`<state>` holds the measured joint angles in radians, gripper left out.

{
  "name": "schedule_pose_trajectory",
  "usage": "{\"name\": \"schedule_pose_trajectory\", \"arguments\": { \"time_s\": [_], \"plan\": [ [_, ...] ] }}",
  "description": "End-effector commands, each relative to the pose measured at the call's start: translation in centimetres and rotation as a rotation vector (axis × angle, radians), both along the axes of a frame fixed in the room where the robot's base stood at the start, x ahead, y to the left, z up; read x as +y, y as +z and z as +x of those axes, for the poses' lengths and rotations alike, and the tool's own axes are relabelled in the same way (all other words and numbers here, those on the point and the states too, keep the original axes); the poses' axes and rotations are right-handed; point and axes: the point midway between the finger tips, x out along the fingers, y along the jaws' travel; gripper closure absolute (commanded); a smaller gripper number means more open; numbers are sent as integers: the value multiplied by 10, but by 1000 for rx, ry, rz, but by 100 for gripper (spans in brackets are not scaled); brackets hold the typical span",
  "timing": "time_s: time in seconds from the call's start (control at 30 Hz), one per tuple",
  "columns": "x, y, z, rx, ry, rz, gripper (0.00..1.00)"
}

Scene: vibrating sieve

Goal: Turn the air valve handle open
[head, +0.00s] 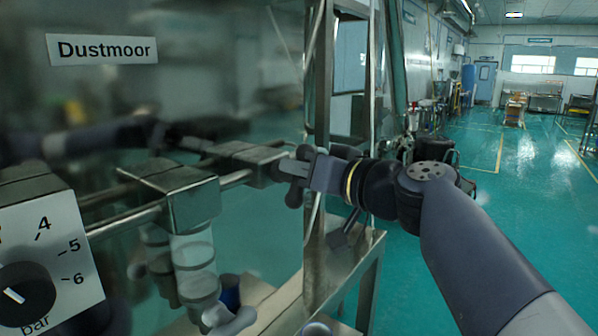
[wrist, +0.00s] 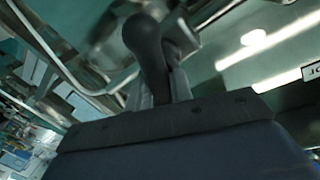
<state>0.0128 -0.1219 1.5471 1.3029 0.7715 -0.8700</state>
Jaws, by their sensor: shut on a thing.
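The air valve (head: 252,161) is a metal block on the horizontal pipe in front of the glossy machine panel. Its grey handle (head: 291,167) sticks out from the block's right side. My gripper (head: 299,174) reaches it from the right and is shut on the handle. In the wrist view, the dark rounded handle (wrist: 144,42) stands up from between my gripper's fingers (wrist: 162,86). Part of the handle is hidden by the fingers.
A filter unit (head: 190,205) with a clear bowl sits left of the valve on the pipe. A bar gauge dial (head: 28,285) is at lower left. A steel frame post (head: 317,245) rises close behind my gripper. Open green floor (head: 500,190) lies to the right.

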Motion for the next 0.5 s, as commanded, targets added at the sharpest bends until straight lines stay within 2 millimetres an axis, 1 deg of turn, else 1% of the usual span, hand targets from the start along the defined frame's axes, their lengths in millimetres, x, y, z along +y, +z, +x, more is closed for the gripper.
{"name": "schedule_pose_trajectory", "arguments": {
  "time_s": [0.5],
  "plan": [
    [-3,-3,4,390,0,302,100]
  ]
}}
